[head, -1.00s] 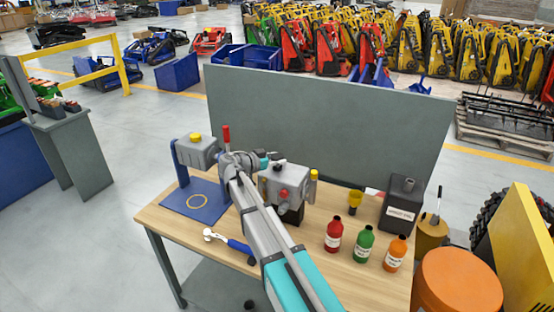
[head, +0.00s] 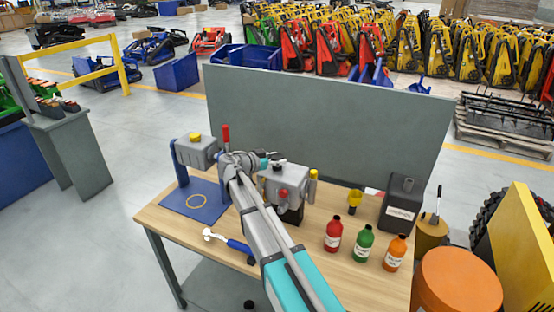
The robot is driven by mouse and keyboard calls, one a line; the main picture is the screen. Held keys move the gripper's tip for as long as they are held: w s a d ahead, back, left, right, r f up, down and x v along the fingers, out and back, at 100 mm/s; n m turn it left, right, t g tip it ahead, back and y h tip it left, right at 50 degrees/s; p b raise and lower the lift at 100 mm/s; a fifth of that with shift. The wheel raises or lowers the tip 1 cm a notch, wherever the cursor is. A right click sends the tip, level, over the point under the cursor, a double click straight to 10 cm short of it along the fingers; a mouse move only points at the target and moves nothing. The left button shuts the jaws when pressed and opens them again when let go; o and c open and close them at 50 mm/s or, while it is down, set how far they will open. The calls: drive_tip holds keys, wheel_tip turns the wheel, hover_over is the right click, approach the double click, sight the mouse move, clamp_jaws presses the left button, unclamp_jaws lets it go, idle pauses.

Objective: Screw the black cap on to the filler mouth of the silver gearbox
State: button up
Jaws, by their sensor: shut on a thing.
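The silver gearbox (head: 297,183) stands on a dark base on the wooden bench, with a red knob on its front and a yellow-topped part at its right side. My gripper (head: 270,156) is at the left end of its top, small and partly hidden by my wrist. It is shut on a small dark piece, the black cap (head: 278,163), at the gearbox's top. The filler mouth is hidden, and I cannot tell whether the cap touches it or how it is tilted.
Another grey box with a yellow cap (head: 195,137) stands on a blue stand (head: 190,205) at left.

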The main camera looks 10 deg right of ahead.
sight(277, 156)
drive_tip(key=shift+f+b, duration=1.3)
drive_tip(key=shift+f, duration=0.1)
drive_tip(key=o, duration=0.9)
drive_tip(key=shift+r, duration=0.2)
wheel_tip(277, 156, up, 8)
drive_tip(key=p, duration=0.8)
drive_tip(key=shift+r+p, duration=0.2)
drive_tip(key=shift+p, duration=0.2)
idle(0.5)
